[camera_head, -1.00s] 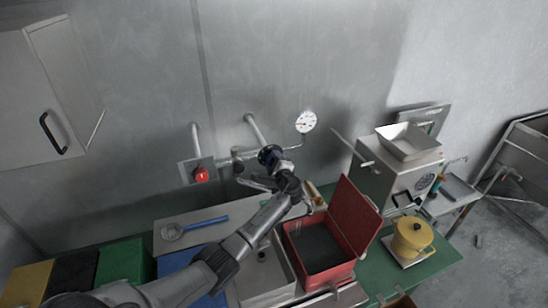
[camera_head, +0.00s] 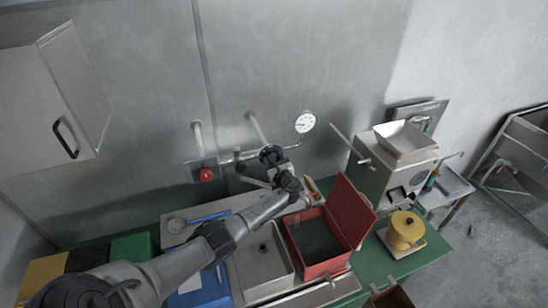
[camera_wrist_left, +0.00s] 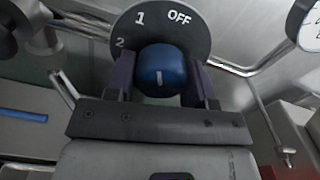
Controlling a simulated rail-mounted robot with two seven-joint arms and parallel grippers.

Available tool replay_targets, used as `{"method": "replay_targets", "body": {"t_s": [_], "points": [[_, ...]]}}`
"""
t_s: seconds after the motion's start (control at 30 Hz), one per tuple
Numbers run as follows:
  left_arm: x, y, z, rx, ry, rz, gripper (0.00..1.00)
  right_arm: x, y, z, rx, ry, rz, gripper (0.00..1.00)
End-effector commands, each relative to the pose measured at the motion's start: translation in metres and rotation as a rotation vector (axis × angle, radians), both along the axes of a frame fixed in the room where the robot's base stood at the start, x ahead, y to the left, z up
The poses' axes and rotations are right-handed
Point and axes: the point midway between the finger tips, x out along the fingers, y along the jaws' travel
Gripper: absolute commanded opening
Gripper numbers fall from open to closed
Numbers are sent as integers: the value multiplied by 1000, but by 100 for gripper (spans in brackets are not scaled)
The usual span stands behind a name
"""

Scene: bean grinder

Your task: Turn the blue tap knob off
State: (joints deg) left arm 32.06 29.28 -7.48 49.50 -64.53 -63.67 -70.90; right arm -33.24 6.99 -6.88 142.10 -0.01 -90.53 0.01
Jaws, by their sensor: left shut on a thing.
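The blue tap knob (camera_wrist_left: 161,72) sits in front of a dark round dial plate (camera_wrist_left: 195,42) marked OFF, 1 and 2. The white line on the knob stands nearly upright in the left wrist view and lies roughly between 1 and OFF. My left gripper (camera_wrist_left: 162,88) is shut on the knob, one finger on each side. In the head view the knob and dial (camera_head: 270,154) are on the wall pipe, with my left gripper (camera_head: 278,168) just in front, partly hiding them. My right gripper is not in view.
A pressure gauge (camera_head: 304,123) is right of the knob, and a red button (camera_head: 206,174) is left of it. Below stand an open red box (camera_head: 345,225) and a metal sink (camera_head: 262,270). A grinder (camera_head: 396,170) and a yellow pot (camera_head: 406,230) are at the right.

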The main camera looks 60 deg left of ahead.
Motion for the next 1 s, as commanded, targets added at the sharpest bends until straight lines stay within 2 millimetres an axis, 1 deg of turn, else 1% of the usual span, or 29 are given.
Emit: {"method": "replay_targets", "body": {"t_s": [0.03, 0.2, 0.5, 0.73, 1.0], "points": [[0, 0, 3, 11, 40, 0, 26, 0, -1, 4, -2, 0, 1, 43], [0, 0, 2, 43, 178, -1, 26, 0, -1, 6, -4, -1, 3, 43], [-1, 0, 1, 85, 359, 1, 26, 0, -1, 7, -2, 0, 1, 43], [-1, 0, 1, 103, 434, 0, 26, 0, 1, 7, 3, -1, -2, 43], [-1, 0, 1, 108, 462, 0, 26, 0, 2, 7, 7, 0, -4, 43]]}}
